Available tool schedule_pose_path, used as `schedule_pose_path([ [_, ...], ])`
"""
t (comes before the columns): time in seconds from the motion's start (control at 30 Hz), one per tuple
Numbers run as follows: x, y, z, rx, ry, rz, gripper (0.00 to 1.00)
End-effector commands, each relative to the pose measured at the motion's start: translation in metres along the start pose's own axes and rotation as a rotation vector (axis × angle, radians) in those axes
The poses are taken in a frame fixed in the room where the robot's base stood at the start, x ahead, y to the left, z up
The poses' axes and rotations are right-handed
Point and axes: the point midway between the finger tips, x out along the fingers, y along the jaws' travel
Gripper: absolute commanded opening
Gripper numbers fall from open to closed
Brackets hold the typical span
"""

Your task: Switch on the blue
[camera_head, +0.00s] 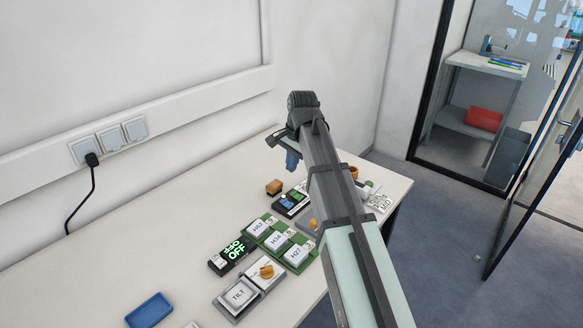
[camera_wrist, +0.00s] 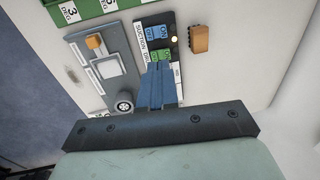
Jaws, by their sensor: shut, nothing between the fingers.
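A dark switch panel with a white label strip (camera_wrist: 142,42) carries a blue button (camera_wrist: 157,32) and a green button (camera_wrist: 160,55). The panel (camera_head: 291,203) also shows on the table in the head view. A small pale lamp or knob (camera_wrist: 174,40) sits beside the buttons. My gripper (camera_wrist: 158,68) is shut and empty, with blue fingers pointing at the panel. In the wrist view its tips overlap the edge of the green button, and the blue button lies beyond them. Contact cannot be told. In the head view my gripper (camera_head: 292,160) is over the table's far part.
An orange-brown block (camera_wrist: 199,39) lies beside the panel. A grey panel with a dial (camera_wrist: 124,103) is on its other side. Green boards with white keys (camera_head: 276,241), a black OFF display (camera_head: 233,254) and a TILT box (camera_head: 239,294) stand nearer. The table's left is mostly clear.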

Motion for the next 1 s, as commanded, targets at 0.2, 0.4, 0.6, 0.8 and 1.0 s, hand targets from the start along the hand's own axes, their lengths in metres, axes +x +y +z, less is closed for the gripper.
schedule_pose_path([
  [0.2,0.0,-0.011,-0.001,0.0,0.001,-0.002,0.0],
  [0.4,0.002,-0.01,-0.001,0.0,0.0,-0.001,0.0],
  [0.6,0.019,-0.01,-0.001,0.0,-0.001,0.0,0.0],
  [0.8,0.048,-0.01,-0.001,0.0,-0.001,0.001,0.0],
  [1.0,0.078,-0.01,-0.001,0.0,0.0,0.0,0.0],
])
